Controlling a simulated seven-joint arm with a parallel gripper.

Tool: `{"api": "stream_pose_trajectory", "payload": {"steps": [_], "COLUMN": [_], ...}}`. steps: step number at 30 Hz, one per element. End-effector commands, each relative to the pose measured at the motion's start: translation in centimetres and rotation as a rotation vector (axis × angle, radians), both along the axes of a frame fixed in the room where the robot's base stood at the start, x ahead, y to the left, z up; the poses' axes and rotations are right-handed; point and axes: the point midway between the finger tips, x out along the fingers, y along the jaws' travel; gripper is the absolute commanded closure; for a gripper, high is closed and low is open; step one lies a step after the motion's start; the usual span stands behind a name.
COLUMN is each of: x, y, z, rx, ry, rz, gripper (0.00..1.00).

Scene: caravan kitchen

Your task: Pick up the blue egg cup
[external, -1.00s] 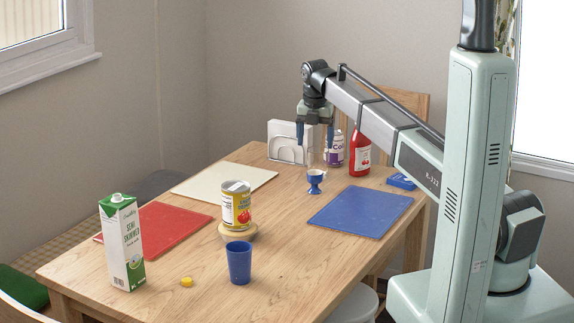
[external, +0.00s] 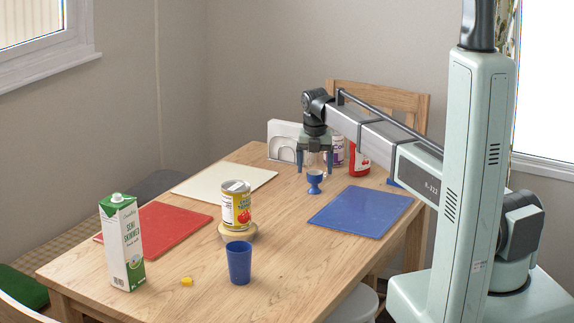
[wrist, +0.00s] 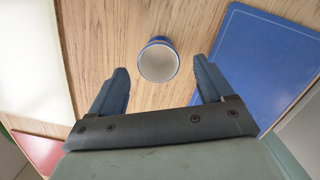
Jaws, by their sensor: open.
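The blue egg cup (external: 315,181) stands upright on the wooden table, left of the blue mat. In the wrist view the egg cup (wrist: 158,61) shows from above as a pale round bowl with a blue rim. My gripper (external: 315,172) is above and around the cup's height in the external view, with its fingers pointing down. In the wrist view my gripper (wrist: 160,80) is open, one finger to each side, and the cup lies between and slightly beyond the fingertips. Nothing is held. Whether the fingers touch the cup cannot be told.
The blue mat (external: 360,212) lies right of the cup. A napkin holder (external: 283,150), a red bottle (external: 357,160) and a purple-labelled can (external: 337,150) stand behind.

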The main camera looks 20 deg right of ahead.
Motion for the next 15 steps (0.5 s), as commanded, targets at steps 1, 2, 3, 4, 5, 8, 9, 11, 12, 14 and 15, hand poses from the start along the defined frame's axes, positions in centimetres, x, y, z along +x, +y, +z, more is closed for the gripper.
{"api": "stream_pose_trajectory", "payload": {"steps": [1, 2, 3, 4, 5, 8, 9, 11, 12, 14, 15], "x": [0.1, 0.1, 0.2, 0.2, 0.3, 0.6, 0.8, 0.9, 0.9, 1.0, 1.0], "y": [0.0, 0.0, 0.0, -0.1, -0.1, -0.2, -0.2, -0.2, -0.3, -0.3, -0.3], "z": [-0.2, -0.3, -0.5, -0.8, -1.0, -2.3, -2.8, -3.6, -4.1, -4.7, -4.9], "rx": [0.000, 0.000, 0.000, 0.000, 0.000, 0.000, 0.000, -0.001, -0.001, 0.000, -0.001], "ry": [0.000, 0.000, 0.000, 0.000, 0.000, 0.002, 0.002, 0.001, 0.001, 0.002, 0.001], "rz": [0.000, 0.000, 0.000, 0.000, 0.000, 0.000, -0.001, 0.000, 0.000, 0.000, 0.000], "gripper": [0.20, 0.20, 0.20, 0.20, 0.20, 0.20, 0.20, 0.20, 0.20, 0.20, 0.20]}}
